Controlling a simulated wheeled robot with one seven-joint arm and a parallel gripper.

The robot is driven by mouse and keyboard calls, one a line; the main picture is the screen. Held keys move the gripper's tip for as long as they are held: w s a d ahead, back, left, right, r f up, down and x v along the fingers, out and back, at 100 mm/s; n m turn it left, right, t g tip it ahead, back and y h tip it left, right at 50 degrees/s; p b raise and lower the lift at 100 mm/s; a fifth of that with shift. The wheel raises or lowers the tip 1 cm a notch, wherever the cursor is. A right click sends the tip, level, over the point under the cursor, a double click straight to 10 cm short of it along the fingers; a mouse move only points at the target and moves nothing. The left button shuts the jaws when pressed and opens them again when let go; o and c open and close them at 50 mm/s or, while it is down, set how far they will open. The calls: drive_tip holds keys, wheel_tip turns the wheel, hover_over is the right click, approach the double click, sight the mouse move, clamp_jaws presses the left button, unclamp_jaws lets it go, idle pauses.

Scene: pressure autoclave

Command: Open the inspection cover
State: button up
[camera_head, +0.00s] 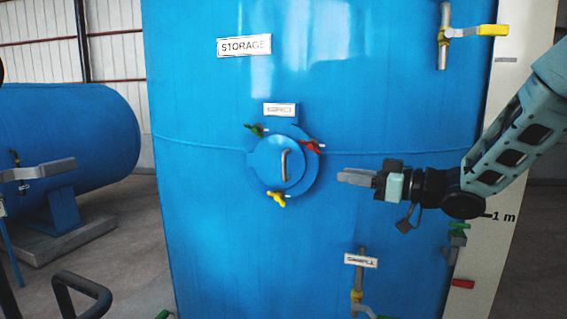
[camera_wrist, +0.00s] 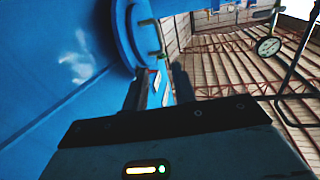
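The inspection cover (camera_head: 268,172) is a round blue disc on the front of the big blue tank, with a grey upright handle (camera_head: 285,165) at its middle. Around its rim sit a green clamp (camera_head: 256,129) at top left, a red clamp (camera_head: 311,146) at top right and a yellow clamp (camera_head: 277,198) at the bottom. The cover looks closed. My gripper (camera_head: 345,177) is right of the cover, apart from it, pointing left. In the wrist view, its two dark fingers (camera_wrist: 157,88) stand apart with nothing seen between them; a round blue rim (camera_wrist: 125,35) shows beyond.
The blue tank (camera_head: 200,230) fills the middle. A yellow-handled valve (camera_head: 490,30) is at upper right, and a sample pipe (camera_head: 358,275) with a yellow fitting is below my gripper. A horizontal blue tank (camera_head: 70,130) lies at left. A pressure gauge (camera_wrist: 268,46) shows in the wrist view.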

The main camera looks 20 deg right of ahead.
sight(284, 175)
drive_tip(key=p+x, duration=0.5)
drive_tip(key=x, duration=1.2)
drive_tip(key=shift+a, duration=0.1)
clamp_jaws()
